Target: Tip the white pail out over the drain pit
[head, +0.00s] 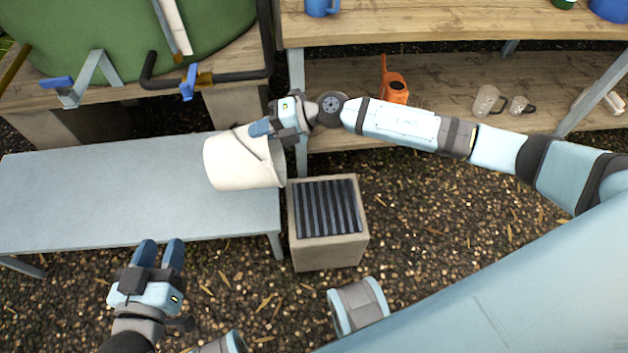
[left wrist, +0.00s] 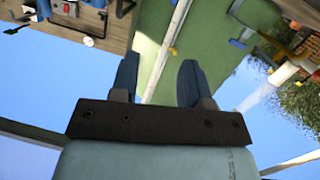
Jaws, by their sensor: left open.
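The white pail (head: 232,162) is tilted onto its side in the head view, over the right end of the grey-blue table. Its rim end points right, towards the drain pit. My right gripper (head: 262,128) is shut on the pail at its upper right side. The drain pit (head: 350,254) is a concrete block with a dark slatted grate on top, just right of the table and lower right of the pail. My left gripper (head: 159,252) is open and empty near the table's front edge. It also shows open in the left wrist view (left wrist: 157,78). The pail's inside is hidden.
The grey-blue table (head: 90,190) has a bare top. A green tank (head: 120,40) with taps and a black pipe stands behind it. A wooden shelf (head: 440,30) at the back right holds an orange watering can (head: 393,88) and mugs (head: 487,101). Gravel surrounds the pit.

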